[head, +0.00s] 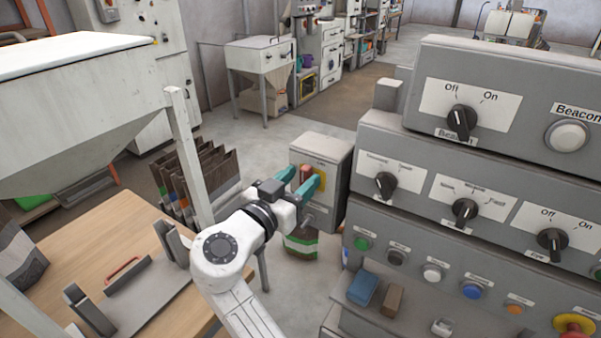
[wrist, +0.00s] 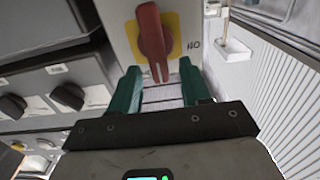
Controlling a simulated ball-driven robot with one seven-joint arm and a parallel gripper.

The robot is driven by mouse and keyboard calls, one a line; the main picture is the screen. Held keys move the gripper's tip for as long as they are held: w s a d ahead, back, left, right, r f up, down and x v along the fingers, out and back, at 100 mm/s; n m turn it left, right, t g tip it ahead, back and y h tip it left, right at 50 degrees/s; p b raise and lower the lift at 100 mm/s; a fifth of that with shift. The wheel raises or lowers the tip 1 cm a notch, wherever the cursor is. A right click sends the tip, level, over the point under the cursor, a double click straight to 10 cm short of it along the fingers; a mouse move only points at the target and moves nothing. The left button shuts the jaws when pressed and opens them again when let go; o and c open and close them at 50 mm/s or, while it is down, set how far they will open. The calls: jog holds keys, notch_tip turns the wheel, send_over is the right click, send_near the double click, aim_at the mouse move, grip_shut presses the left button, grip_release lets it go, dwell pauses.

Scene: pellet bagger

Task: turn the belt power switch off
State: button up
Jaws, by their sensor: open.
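The belt power switch is a red rotary handle (wrist: 151,32) on a yellow plate (wrist: 171,22), on the front of a light grey box (head: 338,163). In the wrist view the handle stands nearly upright, its narrow end pointing down. A label to its right reads "NO", possibly "ON" upside down. My gripper (wrist: 160,80) is open, its two green fingers apart just below the handle, one on each side of its lower end. In the head view my gripper (head: 301,181) is at the box front and partly hides the switch. I cannot tell whether a finger touches the handle.
A grey control panel (head: 396,222) with several black knobs and coloured buttons stands at the right. A wooden table (head: 150,240) with a metal holder is at the left, under a white hopper (head: 75,115). Folded brown bags (head: 205,180) stand behind my arm.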

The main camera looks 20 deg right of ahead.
jog(key=shift+w+d, duration=0.3)
jog(key=shift+d, duration=0.1)
jog(key=c, duration=0.7)
jog(key=o, duration=0.7)
jog(key=shift+a, duration=0.1)
jog(key=b+v, duration=0.3)
jog(key=v, duration=0.7)
jog(key=shift+s+a, duration=0.2)
jog(key=shift+s, duration=0.05)
